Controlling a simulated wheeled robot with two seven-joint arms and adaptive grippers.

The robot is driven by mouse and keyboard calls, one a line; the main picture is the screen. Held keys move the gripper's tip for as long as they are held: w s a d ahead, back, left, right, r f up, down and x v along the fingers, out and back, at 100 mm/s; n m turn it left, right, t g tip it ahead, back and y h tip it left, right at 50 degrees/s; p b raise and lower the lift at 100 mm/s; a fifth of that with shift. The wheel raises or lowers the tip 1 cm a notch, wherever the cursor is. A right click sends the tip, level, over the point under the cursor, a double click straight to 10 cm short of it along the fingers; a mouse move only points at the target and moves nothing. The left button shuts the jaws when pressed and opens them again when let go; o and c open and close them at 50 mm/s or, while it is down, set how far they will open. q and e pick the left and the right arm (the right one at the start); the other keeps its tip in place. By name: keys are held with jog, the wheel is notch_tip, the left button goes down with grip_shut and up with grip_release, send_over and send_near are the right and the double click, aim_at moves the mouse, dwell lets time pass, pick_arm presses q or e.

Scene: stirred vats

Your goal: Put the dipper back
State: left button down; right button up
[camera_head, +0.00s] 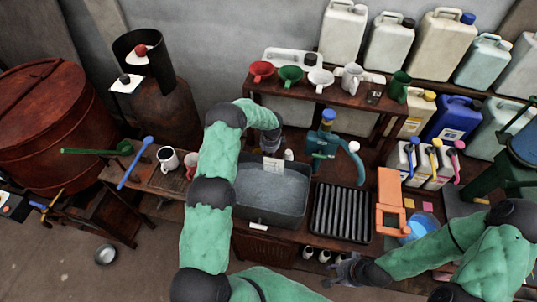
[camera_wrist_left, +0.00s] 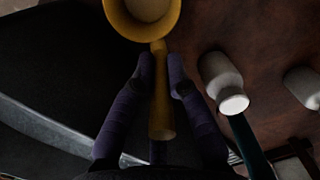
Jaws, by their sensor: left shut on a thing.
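In the left wrist view a yellow dipper (camera_wrist_left: 162,105) has its handle between the two dark fingers of my left gripper (camera_wrist_left: 160,75), which is shut on it. Its round cup shows at the top edge of that view, beyond the fingertips. In the head view my left gripper (camera_head: 273,145) is at the back edge of the grey-filled vat (camera_head: 240,205), and I cannot make out the dipper there. My right gripper (camera_head: 338,272) is low in front of the bench, apart from the dipper; its finger opening is unclear.
A ribbed black rack (camera_head: 341,212) and an orange device (camera_head: 390,200) stand right of the vat. A blue pump (camera_head: 325,145) stands behind. Mugs (camera_head: 168,159) and a blue ladle (camera_head: 135,163) are at left. White bottles (camera_wrist_left: 222,80) are close to the left gripper.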

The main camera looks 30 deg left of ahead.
pick_arm(q)
jog(key=shift+r, duration=0.1)
jog(key=c, duration=1.7)
grip_release()
jog(key=o, duration=0.5)
jog(key=r, duration=0.8)
jog(key=d+r+p, duration=0.1)
jog(key=r, duration=0.3)
jog(key=shift+s, duration=0.2)
